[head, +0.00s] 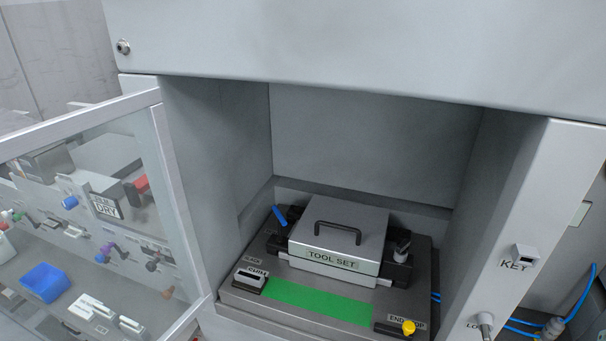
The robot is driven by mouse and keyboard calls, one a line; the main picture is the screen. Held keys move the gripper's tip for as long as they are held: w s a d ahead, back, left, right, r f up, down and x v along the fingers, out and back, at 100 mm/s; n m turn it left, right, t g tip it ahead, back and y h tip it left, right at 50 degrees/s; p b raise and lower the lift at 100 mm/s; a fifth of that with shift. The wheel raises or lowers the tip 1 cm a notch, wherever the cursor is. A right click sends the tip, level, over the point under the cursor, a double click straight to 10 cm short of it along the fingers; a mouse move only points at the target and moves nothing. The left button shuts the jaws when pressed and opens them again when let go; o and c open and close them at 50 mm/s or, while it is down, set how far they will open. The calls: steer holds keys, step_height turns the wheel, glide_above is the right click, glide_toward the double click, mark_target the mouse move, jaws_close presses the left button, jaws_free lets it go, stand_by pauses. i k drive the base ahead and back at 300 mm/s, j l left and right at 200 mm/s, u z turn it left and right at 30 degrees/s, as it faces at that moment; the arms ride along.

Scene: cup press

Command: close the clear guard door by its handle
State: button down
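The clear guard door (183,208) stands open at the left, swung away from the press opening. Its pale metal frame surrounds a see-through panel, and its left part runs out of the picture. I cannot make out its handle in this view. The press opening is uncovered, with its grey back wall (365,150) in plain sight. My gripper is not in view.
Inside the press, a grey tool set block (345,232) with a black handle sits on a base with a green strip (315,302). A yellow knob (408,327) is at its front right. A key switch (525,257) is on the right post. A blue bin (45,282) shows through the door.

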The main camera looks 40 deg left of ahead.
mark_target(14, 145)
steer(key=u, duration=5.2)
steer(key=i+j+u, duration=0.1)
steer(key=i+u, duration=0.25)
steer(key=i, duration=0.5)
steer(key=i+z, duration=0.35)
steer(key=i+j+z, duration=0.15)
steer(key=i+z, duration=0.25)
steer(key=i, duration=0.15)
steer(key=i+z, duration=0.35)
steer(key=i+l+z, duration=0.1)
steer(key=z, duration=0.25)
steer(key=i+j+z, duration=0.1)
steer(key=i+z, duration=0.45)
steer(key=z, duration=0.15)
steer(key=i+l+z, duration=0.1)
steer(key=z, duration=0.25)
steer(key=i+j+z, duration=0.1)
steer(key=i+z, duration=0.25)
steer(key=k, duration=0.05)
